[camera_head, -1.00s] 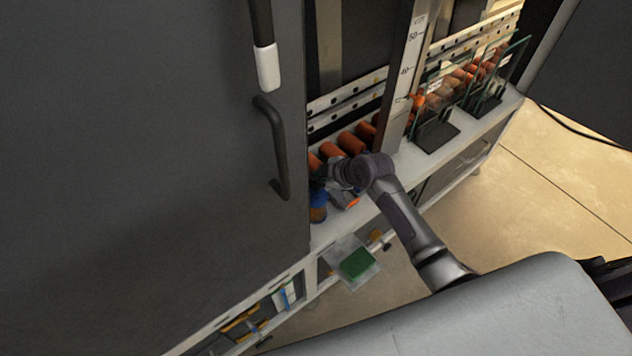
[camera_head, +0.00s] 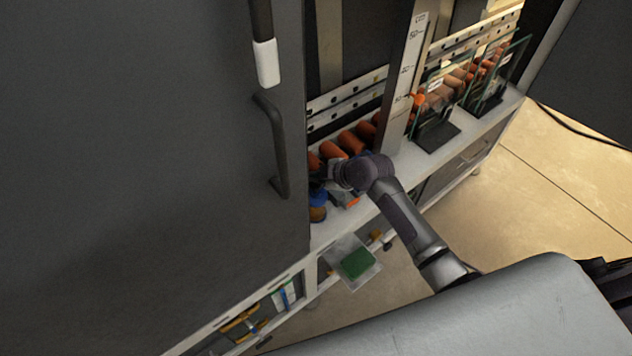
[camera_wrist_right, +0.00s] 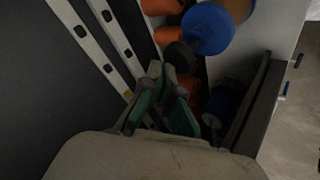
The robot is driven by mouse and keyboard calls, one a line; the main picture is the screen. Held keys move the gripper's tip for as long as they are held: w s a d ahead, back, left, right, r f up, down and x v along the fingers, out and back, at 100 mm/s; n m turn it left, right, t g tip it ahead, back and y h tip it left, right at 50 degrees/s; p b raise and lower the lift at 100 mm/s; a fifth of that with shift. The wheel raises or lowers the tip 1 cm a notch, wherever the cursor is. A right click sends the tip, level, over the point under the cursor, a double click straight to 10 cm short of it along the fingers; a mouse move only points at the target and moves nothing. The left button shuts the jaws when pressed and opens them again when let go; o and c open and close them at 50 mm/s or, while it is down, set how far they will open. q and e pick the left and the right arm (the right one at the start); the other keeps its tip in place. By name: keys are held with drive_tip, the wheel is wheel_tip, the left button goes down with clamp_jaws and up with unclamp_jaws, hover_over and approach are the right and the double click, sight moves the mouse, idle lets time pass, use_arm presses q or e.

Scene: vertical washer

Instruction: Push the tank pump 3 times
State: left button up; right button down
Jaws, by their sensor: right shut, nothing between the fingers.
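My right gripper (camera_head: 326,176) reaches into the open bay of the washer cabinet, low beside the door edge. In the right wrist view its green-sided fingers (camera_wrist_right: 162,74) are shut, with nothing between them. A round blue cap (camera_wrist_right: 208,28) on an orange-brown body lies beyond the fingertips, apart from them in the picture. A blue and orange-brown part (camera_head: 318,205) shows below the gripper in the head view. I cannot tell which part is the tank pump. My left gripper is out of view.
A dark cabinet door (camera_head: 150,170) with a black handle (camera_head: 275,145) fills the left. Orange cylinders (camera_head: 350,142) line the bay behind my wrist. Glass panels (camera_head: 450,95) stand on the white ledge to the right. A green block on a clear tray (camera_head: 357,263) juts out below. Floor is open at right.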

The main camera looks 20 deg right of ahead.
drive_tip(key=shift+s+f+b, duration=0.1)
drive_tip(key=shift+f+b, duration=0.9)
drive_tip(key=shift+f, duration=0.3)
idle(1.0)
idle(0.4)
drive_tip(key=shift+r+p, duration=1.5)
drive_tip(key=shift+r, duration=0.2)
drive_tip(key=shift+r, duration=0.15)
wheel_tip(320, 180, up, 5)
drive_tip(key=p, duration=0.4)
drive_tip(key=shift+p, duration=0.3)
